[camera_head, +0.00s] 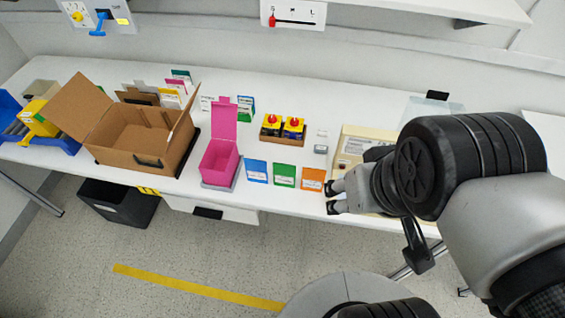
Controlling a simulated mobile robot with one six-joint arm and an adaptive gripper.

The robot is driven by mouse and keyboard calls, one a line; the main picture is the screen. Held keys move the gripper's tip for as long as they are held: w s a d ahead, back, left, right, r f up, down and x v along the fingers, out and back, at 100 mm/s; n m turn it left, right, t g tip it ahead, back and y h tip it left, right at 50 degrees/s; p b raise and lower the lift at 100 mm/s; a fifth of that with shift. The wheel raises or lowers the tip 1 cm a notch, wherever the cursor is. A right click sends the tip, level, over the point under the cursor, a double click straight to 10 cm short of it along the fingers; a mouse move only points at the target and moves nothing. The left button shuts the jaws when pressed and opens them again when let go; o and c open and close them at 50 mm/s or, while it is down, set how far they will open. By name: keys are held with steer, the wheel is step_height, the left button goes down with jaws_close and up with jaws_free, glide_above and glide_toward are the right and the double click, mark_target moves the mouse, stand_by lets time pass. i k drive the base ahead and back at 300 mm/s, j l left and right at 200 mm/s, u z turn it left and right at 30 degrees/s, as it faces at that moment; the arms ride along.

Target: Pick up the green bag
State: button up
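A flat green bag (285,175) with a white label lies near the front edge of the white table. It lies between a blue bag (257,171) on its left and an orange bag (312,179) on its right. My gripper (332,198) is to the right of the green bag, just beyond the orange one in the picture. Its two dark fingertips are apart, with nothing seen between them. I cannot tell how high the gripper is above the table.
A pink open box (221,160) stands left of the bags and a cardboard box (130,140) farther left. Behind the bags is a tray with yellow-and-red switches (283,128). A beige device (362,142) stands at right, partly hidden by my arm.

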mark_target(284, 174)
steer(key=i+l+z, duration=0.1)
steer(key=z, duration=0.95)
steer(key=l+u, duration=0.1)
steer(key=u, duration=1.4)
steer(key=i+j+u, duration=0.15)
steer(key=i+j, duration=0.25)
